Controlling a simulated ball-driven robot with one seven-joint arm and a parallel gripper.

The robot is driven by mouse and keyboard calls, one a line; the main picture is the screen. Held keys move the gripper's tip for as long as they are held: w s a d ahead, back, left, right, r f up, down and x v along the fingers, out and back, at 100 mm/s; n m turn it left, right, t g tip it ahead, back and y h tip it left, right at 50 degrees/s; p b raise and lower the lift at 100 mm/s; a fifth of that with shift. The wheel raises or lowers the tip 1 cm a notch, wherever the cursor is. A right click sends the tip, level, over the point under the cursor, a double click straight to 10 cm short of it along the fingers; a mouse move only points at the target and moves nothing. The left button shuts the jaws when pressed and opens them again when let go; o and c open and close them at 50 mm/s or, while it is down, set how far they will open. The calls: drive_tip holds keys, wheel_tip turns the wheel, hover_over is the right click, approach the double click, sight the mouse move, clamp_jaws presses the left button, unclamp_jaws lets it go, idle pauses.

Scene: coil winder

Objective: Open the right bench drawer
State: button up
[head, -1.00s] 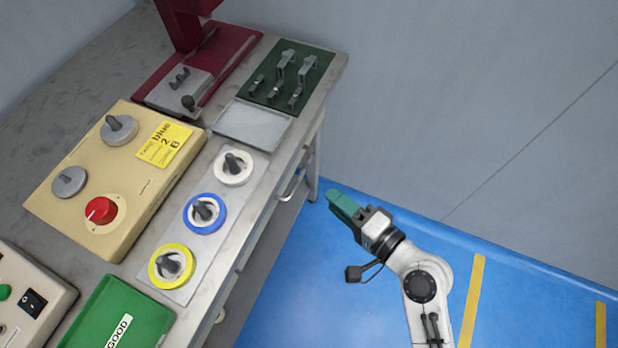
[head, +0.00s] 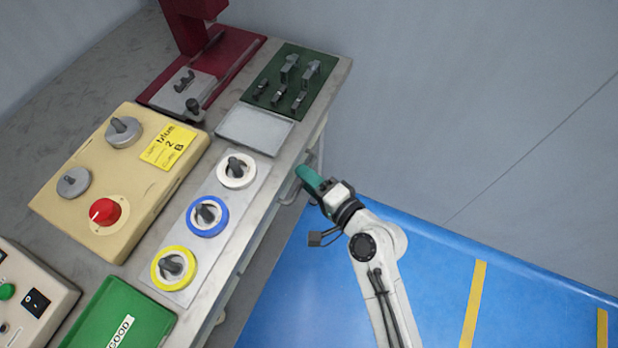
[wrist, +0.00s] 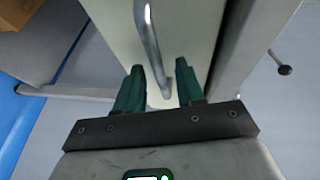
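The right bench drawer shows in the wrist view as a pale front panel (wrist: 112,30) with a metal bar handle (wrist: 152,45). In the head view the handle (head: 289,190) sticks out below the bench's right edge, partly hidden by my gripper. My gripper (head: 307,178) has green fingers and is at the handle. In the wrist view my gripper (wrist: 158,82) is open, with the fingers apart and the near end of the handle between them. I cannot tell whether either finger touches the bar. The drawer looks shut.
Blue floor (head: 310,300) right of the bench is clear. A wall (head: 450,100) stands behind.

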clamp_jaws()
idle(0.6)
